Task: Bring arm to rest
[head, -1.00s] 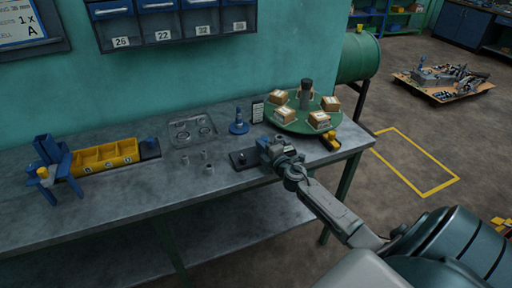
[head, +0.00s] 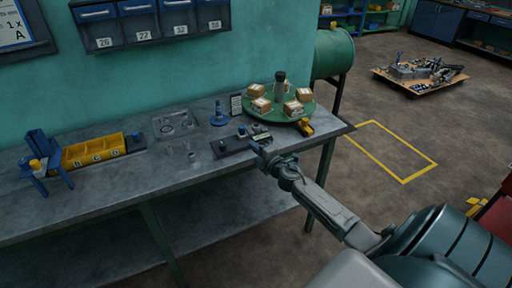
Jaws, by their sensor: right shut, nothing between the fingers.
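My right gripper (head: 259,149) is shut and empty. It is at the front edge of the grey workbench (head: 120,190), just right of a dark flat plate (head: 229,147) with small parts on it. Its arm reaches in from the lower right. I cannot tell if the gripper clears the plate in height. My left gripper is not in view.
A green round tray (head: 272,113) with several boxes stands behind the gripper. A blue stand (head: 218,117), a clear tray (head: 175,124), yellow bins (head: 93,152) and a blue holder (head: 45,165) are on the bench. The floor right of the bench is open, with a yellow outline (head: 403,181).

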